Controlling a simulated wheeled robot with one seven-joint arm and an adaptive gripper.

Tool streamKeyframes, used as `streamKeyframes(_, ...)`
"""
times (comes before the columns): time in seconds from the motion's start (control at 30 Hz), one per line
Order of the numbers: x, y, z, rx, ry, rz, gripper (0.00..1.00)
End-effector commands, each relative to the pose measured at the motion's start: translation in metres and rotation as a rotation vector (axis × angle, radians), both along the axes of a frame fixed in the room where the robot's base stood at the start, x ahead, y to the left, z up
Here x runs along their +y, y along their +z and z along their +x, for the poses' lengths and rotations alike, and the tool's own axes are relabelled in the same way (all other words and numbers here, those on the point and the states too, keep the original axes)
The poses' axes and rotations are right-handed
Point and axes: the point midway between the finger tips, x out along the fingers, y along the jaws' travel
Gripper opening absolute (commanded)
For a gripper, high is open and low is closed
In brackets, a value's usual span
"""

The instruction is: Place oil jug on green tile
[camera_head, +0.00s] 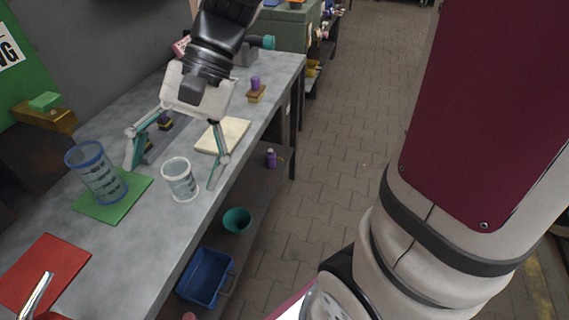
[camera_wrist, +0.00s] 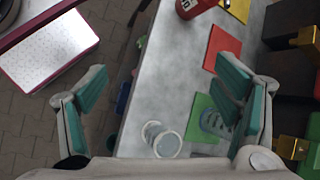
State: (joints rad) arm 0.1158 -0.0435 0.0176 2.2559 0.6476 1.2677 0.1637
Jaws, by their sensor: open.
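A clear jug with a blue rim (camera_head: 103,181) stands on the green tile (camera_head: 132,190); it also shows in the wrist view (camera_wrist: 216,124), partly behind a finger. A smaller clear jug with a white rim (camera_head: 181,183) stands on the bare bench to the right of the green tile; it also shows in the wrist view (camera_wrist: 167,145). Which one is the oil jug I cannot tell. My gripper (camera_head: 174,174) is open and empty above the bench, its fingers on either side of the white-rimmed jug in the picture. It does not visibly touch either jug.
A red tile (camera_head: 55,262) lies at the front left, with a red can (camera_wrist: 193,7) near it. A cream block (camera_head: 222,135) lies behind the white-rimmed jug. A blue crate (camera_head: 206,278) and teal bowl (camera_head: 237,221) sit below the bench edge. Bare bench lies between the tiles.

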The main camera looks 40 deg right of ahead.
Motion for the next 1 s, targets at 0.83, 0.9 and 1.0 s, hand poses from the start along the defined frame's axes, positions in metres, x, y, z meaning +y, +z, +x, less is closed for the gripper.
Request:
streamKeyframes(0.83, -0.112, 0.013, -0.114, -0.611, 0.466, -0.650, 0.83)
streamKeyframes(0.9, -0.112, 0.013, -0.114, -0.610, 0.466, -0.649, 0.83)
streamKeyframes(1.0, -0.111, 0.013, -0.114, -0.609, 0.465, -0.648, 0.83)
